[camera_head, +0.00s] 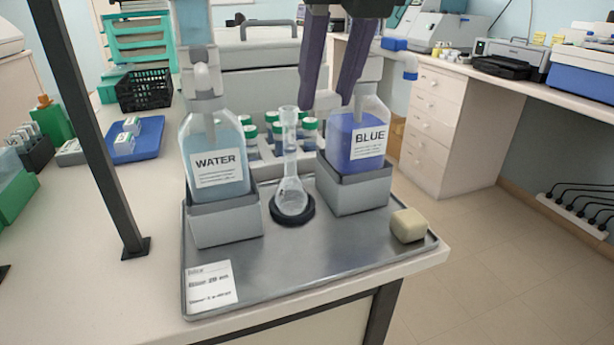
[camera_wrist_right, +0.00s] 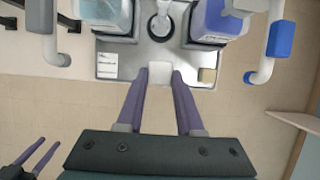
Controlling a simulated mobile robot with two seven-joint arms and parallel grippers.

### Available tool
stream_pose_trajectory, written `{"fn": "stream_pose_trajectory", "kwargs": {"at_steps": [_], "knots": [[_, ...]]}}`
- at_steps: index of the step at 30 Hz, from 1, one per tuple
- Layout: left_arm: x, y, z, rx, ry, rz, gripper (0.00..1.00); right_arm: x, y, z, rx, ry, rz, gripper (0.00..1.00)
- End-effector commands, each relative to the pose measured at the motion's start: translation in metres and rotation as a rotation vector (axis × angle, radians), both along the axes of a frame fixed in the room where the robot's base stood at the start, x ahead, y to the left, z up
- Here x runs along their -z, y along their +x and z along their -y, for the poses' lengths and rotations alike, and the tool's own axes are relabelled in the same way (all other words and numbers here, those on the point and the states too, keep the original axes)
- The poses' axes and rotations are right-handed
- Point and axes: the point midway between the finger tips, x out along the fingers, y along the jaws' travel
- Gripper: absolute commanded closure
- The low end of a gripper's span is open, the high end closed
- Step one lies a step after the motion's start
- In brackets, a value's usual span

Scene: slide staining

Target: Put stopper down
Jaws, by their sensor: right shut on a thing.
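My right gripper (camera_head: 328,98) hangs down from the top in the head view, between the flask and the blue bottle. Its two purple fingers also show in the wrist view (camera_wrist_right: 160,73). It is shut on a small pale grey stopper (camera_head: 327,99), which is hard to make out between the fingertips. The glass flask (camera_head: 292,195) stands upright in a black ring on the metal tray (camera_head: 300,262), its neck to the left of the gripper. My left gripper (camera_wrist_right: 48,142) shows at the lower left of the wrist view, its purple fingers apart and nothing visible between them.
The WATER bottle (camera_head: 215,155) and BLUE bottle (camera_head: 360,135) stand in grey holders on either side of the flask. A tan block (camera_head: 408,225) sits at the tray's right corner, and a label card (camera_head: 210,287) at front left. The tray's front middle is clear. Green-capped tubes stand behind.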

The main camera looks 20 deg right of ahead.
Motion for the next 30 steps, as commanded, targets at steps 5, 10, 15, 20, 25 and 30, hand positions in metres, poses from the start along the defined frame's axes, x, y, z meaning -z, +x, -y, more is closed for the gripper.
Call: {"fn": "stream_pose_trajectory", "kwargs": {"at_steps": [5,10,15,20,25,30], "knots": [[0.009,0.000,0.000,0.000,0.000,0.000,0.50,0.033,-0.003,-0.007,-0.003,-0.001,-0.005,1.00],[0.013,0.001,0.000,0.001,0.001,0.002,0.50,0.083,-0.004,-0.006,-0.001,-0.003,-0.007,1.00],[0.019,0.001,-0.002,0.003,0.006,0.003,0.50,0.130,-0.004,-0.006,-0.002,-0.002,-0.005,1.00],[0.023,0.001,-0.003,0.006,0.010,0.003,0.50,0.157,-0.003,-0.006,-0.002,-0.002,-0.001,1.00],[0.025,0.001,-0.003,0.007,0.011,0.004,0.50,0.172,-0.003,-0.006,-0.002,-0.002,-0.002,1.00],[0.031,0.001,-0.003,0.007,0.011,0.005,0.50,0.200,-0.003,-0.006,-0.003,-0.001,-0.002,1.00]]}}
